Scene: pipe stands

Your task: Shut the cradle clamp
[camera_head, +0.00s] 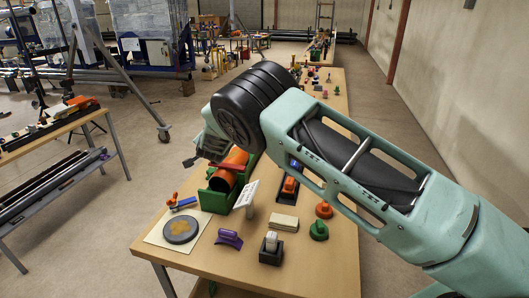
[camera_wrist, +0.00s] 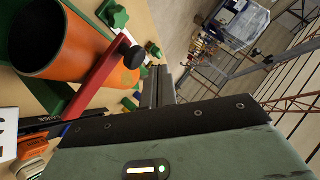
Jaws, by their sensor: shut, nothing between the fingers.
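An orange pipe (camera_head: 224,179) lies in a green cradle (camera_head: 218,203) on the wooden table; in the wrist view the pipe (camera_wrist: 82,48) shows its open dark end. The clamp's red bar (camera_head: 229,167) crosses over the pipe. In the wrist view the red bar (camera_wrist: 95,82) ends in a black knob (camera_wrist: 132,56). I cannot tell whether the bar is fully seated. My gripper (camera_head: 190,161) is beside the cradle, left of the bar. In the wrist view my gripper (camera_wrist: 158,78) is shut and empty, close to the knob; contact is unclear.
A white sign (camera_head: 246,196) stands right of the cradle. A round grey disc (camera_head: 181,230), a purple piece (camera_head: 229,238), a dark block (camera_head: 271,252) and green and orange knobs (camera_head: 319,231) are on the table. My arm hides part of the tabletop.

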